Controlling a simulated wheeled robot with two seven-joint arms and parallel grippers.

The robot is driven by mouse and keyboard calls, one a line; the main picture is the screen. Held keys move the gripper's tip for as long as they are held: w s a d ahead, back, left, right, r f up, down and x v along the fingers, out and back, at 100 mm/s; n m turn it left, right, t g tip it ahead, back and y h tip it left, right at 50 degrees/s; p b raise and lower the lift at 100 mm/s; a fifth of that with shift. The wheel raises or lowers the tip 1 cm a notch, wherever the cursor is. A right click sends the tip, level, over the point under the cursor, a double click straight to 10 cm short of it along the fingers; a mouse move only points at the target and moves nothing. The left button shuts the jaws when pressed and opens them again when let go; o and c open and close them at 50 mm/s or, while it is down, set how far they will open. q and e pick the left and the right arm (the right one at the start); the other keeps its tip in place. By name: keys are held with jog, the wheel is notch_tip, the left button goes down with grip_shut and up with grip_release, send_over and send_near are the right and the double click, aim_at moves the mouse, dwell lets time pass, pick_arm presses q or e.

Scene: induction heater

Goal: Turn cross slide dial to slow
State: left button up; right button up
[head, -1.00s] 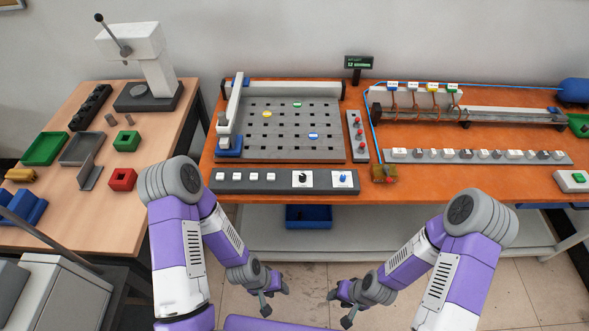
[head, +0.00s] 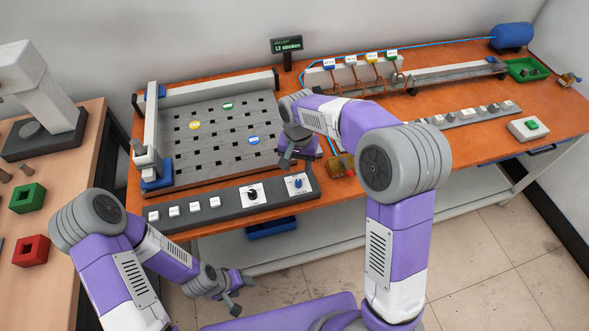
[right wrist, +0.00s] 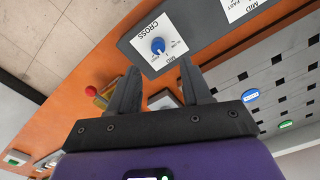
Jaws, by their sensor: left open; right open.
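The cross slide dial is a small blue knob (head: 298,183) on a white plate at the right end of the grey control panel (head: 180,226). In the right wrist view the blue knob (right wrist: 158,45) sits on a plate lettered CROSS, just beyond and between the fingertips. My right gripper (head: 299,158) is open and empty, above and slightly behind the dial; its fingers (right wrist: 159,70) are apart and not touching the knob. My left gripper (head: 236,293) is open and empty, low in front of the table. The dial's pointer setting is too small to read.
A black knob (head: 252,193) on its own white plate is left of the blue one, with several white buttons further left. The perforated grey bed (head: 215,140) lies behind the panel. A red button on a yellowish box (right wrist: 92,91) is close to my right gripper.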

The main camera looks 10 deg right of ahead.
aim_at(299, 181)
jog(key=shift+w+f, duration=0.2)
jog(key=f, duration=0.2)
jog(key=f+b, duration=0.1)
jog(key=f, duration=0.3)
jog(key=shift+s+d+f+b, duration=0.1)
jog(key=shift+s+f+b, duration=0.15)
jog(key=shift+s+b, duration=0.15)
jog(key=shift+c, duration=0.3)
grip_shut()
